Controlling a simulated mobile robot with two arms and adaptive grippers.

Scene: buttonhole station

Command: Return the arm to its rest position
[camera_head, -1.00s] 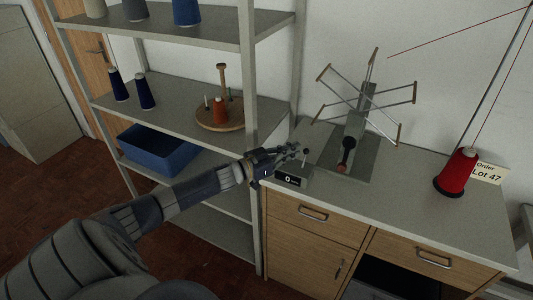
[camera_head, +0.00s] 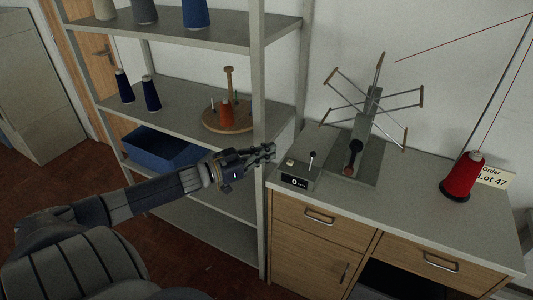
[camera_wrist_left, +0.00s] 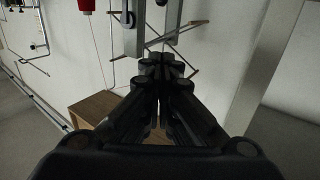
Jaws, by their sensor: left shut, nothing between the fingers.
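My left gripper (camera_head: 268,152) is shut and empty in the head view. It is in front of the grey shelf post, left of the counter with the small display box (camera_head: 298,174). The box shows a 0 and carries a small lever. In the left wrist view the closed fingers (camera_wrist_left: 160,62) fill the middle, with nothing between them. My left arm reaches in from the lower left. My right gripper does not show in either view.
A yarn winder (camera_head: 365,125) with wooden-tipped arms stands on the counter (camera_head: 415,182). A red cone (camera_head: 462,177) stands at right by an order card (camera_head: 496,179). The grey shelf (camera_head: 180,98) holds cones, a wooden spool stand (camera_head: 228,118) and a blue bin (camera_head: 165,147).

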